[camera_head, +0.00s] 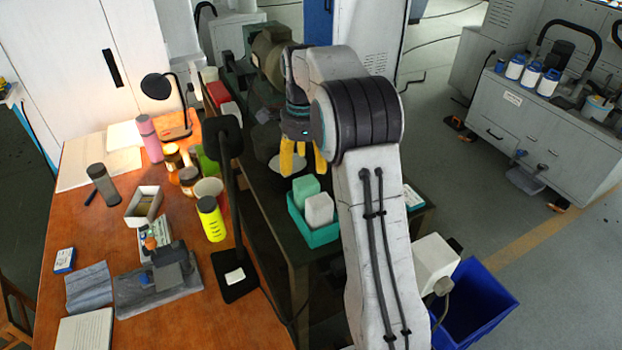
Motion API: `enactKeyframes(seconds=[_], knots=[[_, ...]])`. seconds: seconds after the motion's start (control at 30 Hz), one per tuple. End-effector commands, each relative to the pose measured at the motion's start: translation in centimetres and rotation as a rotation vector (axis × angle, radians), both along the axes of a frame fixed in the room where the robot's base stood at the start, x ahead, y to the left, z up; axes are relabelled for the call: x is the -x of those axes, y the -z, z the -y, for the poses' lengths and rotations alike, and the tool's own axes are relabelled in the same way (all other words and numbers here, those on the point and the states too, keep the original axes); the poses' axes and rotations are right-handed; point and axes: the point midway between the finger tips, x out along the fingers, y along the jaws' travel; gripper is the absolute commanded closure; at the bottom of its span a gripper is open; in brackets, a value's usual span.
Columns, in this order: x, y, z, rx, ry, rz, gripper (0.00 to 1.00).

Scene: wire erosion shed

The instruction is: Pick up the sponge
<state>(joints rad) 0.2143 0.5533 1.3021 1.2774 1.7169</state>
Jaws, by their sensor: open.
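My gripper (304,159), with yellow fingers, points down over the dark bench. It is open, with nothing seen between the fingers. A teal tray (327,236) stands on the bench below and slightly to the right of the fingers. In it are a mint-green block (305,190) and a pale grey-white block (319,210). I cannot tell for sure which thing is the sponge; the mint-green block looks most like one. The fingers are above and apart from both blocks. My arm hides part of the bench to the right of the tray.
A yellow bottle (211,220), cups and a black lamp (157,86) crowd the table. A green machine (236,76) stands behind my gripper. A blue bin (487,300) is at right.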

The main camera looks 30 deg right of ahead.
Motion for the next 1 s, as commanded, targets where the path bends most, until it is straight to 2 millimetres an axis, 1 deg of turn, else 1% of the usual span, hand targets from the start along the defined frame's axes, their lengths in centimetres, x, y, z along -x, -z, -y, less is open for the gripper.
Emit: enactKeyframes(seconds=[0.17, 0.47, 0.8, 1.0], knots=[[-0.5, 0.8, 0.4, -0.002, 0.052, -0.010, 0.36], [-0.5, 3.0, 0.5, -0.003, 0.056, -0.012, 0.36], [-0.5, 6.8, 0.7, -0.003, 0.054, -0.012, 0.36], [-0.6, 7.7, 0.7, -0.002, 0.054, -0.009, 0.36]])
